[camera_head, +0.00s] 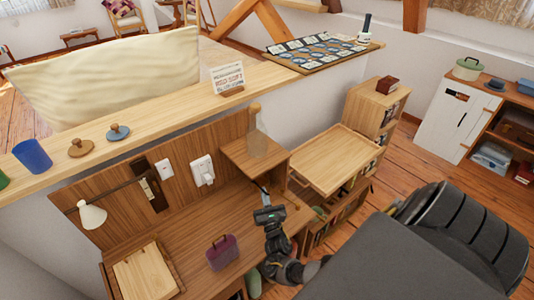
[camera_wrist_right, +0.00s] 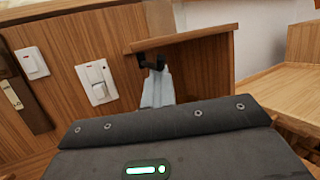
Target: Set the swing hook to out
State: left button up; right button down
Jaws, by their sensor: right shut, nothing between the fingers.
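A small dark piece (camera_wrist_right: 149,59) sits under the front edge of the small wooden shelf (camera_wrist_right: 190,37) in the right wrist view; it looks like the swing hook. My right gripper (camera_wrist_right: 156,72) has its pale fingers shut and empty, with their tips at this dark piece. Whether they touch it, and which way the hook is turned, I cannot tell. In the head view, my right gripper (camera_head: 263,188) is over the desk, just below the shelf (camera_head: 255,153). The hook is too small to make out there. My left gripper is in neither view.
A bottle (camera_head: 257,140) stands on the shelf. White switch plates (camera_head: 202,170) are on the panel to its left. A bookcase (camera_head: 335,158) stands to the right.

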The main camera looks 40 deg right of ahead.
jog(key=shift+w+a, duration=0.2)
jog(key=shift+a, duration=0.5)
jog(key=shift+a, duration=0.15)
jog(key=shift+r, duration=0.15)
jog(key=b+v, duration=0.1)
jog(key=v, duration=1)
jog(key=shift+d, duration=0.2)
jog(key=shift+w+f, duration=0.1)
jog(key=shift+f, duration=0.1)
